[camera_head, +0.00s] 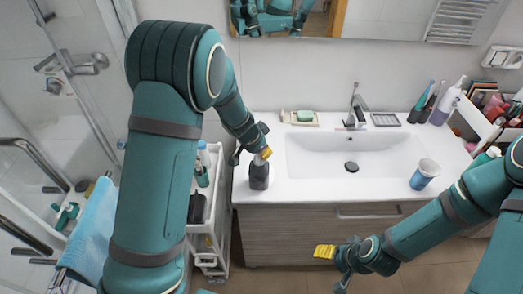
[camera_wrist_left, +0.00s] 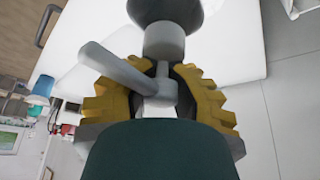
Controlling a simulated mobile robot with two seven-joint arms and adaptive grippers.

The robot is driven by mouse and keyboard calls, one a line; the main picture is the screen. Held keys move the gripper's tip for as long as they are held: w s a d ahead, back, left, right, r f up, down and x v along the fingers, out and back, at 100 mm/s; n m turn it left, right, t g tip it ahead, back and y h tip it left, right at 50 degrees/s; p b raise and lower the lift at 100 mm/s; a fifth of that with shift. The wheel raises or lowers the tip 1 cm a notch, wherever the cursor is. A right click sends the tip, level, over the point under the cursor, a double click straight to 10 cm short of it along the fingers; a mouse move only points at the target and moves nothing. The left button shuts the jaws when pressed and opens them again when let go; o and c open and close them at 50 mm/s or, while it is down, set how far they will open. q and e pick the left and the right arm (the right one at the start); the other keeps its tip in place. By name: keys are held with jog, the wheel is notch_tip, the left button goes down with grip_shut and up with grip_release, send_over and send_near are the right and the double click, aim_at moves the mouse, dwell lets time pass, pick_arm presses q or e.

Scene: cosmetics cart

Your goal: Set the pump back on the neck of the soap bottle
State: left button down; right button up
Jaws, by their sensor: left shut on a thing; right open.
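The dark soap bottle (camera_head: 259,176) stands upright near the left end of the white counter. My left gripper (camera_head: 264,150) is just above its top, its yellow fingers shut on the grey pump. In the left wrist view the pump (camera_wrist_left: 118,67) shows its long spout pointing to the upper left, with its stem between the yellow fingers of my left gripper (camera_wrist_left: 160,92). The pump's collar meets the dark bottle (camera_wrist_left: 166,10) in that view; I cannot tell whether it is seated on the neck, which is hidden. My right gripper (camera_head: 328,252) is open and empty, low in front of the cabinet.
The sink basin (camera_head: 352,156) lies right of the bottle, with a faucet (camera_head: 356,112) behind. A soap dish (camera_head: 304,118) is at the back and a blue-white cup (camera_head: 424,174) at the right. A white cart (camera_head: 207,222) with bottles stands left of the counter.

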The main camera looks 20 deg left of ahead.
pick_arm(q)
jog(key=c, duration=0.9)
grip_release()
jog(key=shift+r, duration=0.15)
jog(key=v, duration=1.1)
jog(key=shift+s+a+r, duration=0.1)
jog(key=shift+s+r, duration=0.15)
jog(key=shift+r, duration=0.05)
